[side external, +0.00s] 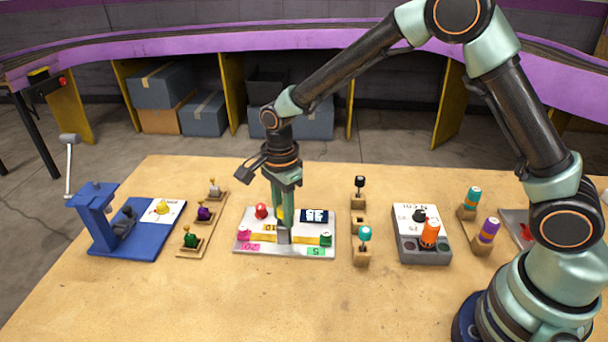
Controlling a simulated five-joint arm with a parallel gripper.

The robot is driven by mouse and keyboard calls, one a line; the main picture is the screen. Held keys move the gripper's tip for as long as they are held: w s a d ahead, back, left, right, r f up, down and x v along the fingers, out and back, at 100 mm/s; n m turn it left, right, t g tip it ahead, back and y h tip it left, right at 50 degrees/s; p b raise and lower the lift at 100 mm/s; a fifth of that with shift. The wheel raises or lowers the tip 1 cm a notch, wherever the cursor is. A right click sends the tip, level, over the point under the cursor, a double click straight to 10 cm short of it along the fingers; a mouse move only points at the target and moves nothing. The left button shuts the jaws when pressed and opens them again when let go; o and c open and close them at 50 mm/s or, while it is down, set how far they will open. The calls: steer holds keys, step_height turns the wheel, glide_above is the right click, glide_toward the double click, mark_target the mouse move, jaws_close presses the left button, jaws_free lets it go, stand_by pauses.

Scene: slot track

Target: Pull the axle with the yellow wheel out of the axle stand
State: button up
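My gripper (284,222) points straight down over the middle of a pale board (246,250). Its fingers are close together, and I cannot tell whether they touch or hold anything. A small yellow round part (280,214) shows just beside and behind the fingers, mostly hidden; it may be the yellow wheel.
Red (261,211), pink (244,235) and green (326,239) knobs stand on the board around my gripper. A blue press (95,215) is at left, with another yellow piece (162,207). Wooden stands flank the board; a grey box (423,250) is right. The table front is clear.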

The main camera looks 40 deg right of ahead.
jaws_close()
steer(key=shift+r, duration=0.75)
steer(key=shift+r, duration=1)
steer(key=shift+r, duration=0.35)
steer(key=shift+r, duration=0.35)
steer(key=shift+r, duration=0.35)
steer(key=shift+r, duration=0.65)
steer(key=shift+r, duration=0.3)
